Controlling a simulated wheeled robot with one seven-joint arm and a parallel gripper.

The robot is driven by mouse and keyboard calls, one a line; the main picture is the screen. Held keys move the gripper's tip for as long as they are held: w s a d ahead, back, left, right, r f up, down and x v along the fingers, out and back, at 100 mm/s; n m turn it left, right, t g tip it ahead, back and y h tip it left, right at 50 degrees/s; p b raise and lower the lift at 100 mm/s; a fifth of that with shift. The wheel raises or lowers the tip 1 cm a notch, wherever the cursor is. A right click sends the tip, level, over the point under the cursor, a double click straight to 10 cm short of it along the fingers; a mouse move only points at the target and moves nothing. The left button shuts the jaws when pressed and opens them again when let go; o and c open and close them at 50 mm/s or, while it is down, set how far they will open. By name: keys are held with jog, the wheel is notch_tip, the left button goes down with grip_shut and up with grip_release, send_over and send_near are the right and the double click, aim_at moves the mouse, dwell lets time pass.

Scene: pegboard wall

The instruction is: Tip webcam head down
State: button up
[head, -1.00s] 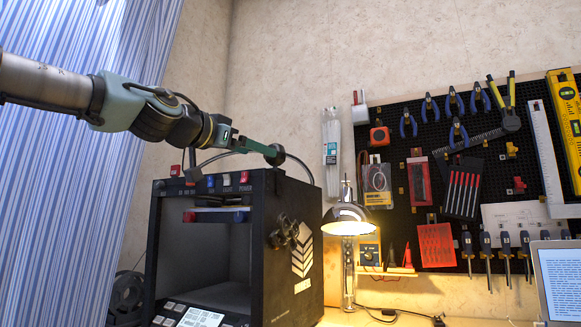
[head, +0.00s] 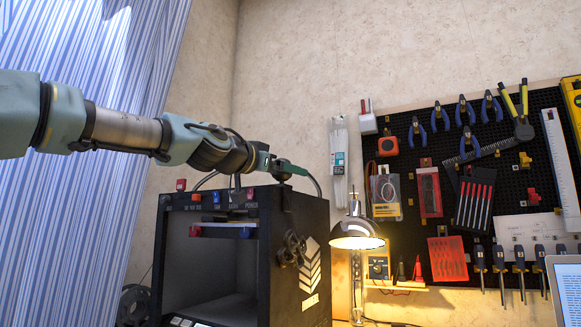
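A small dark rounded part, apparently the webcam head (head: 281,171), sits just above the top of the black 3D printer (head: 314,235) in the head view. The fingers are too small and edge-on to tell open from shut. The webcam's lens and its mount are not clear.
The printer's top front edge carries several coloured switches (head: 223,197) below my arm. A lit desk lamp (head: 357,234) stands right of the printer. A pegboard (head: 405,150) with tools hangs farther right; a striped curtain (head: 90,200) is at left.

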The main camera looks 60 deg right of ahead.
jog(key=shift+s+d+p, duration=0.15)
jog(key=shift+d+p, duration=0.2)
jog(key=shift+d, duration=0.85)
jog(key=shift+c, duration=0.4)
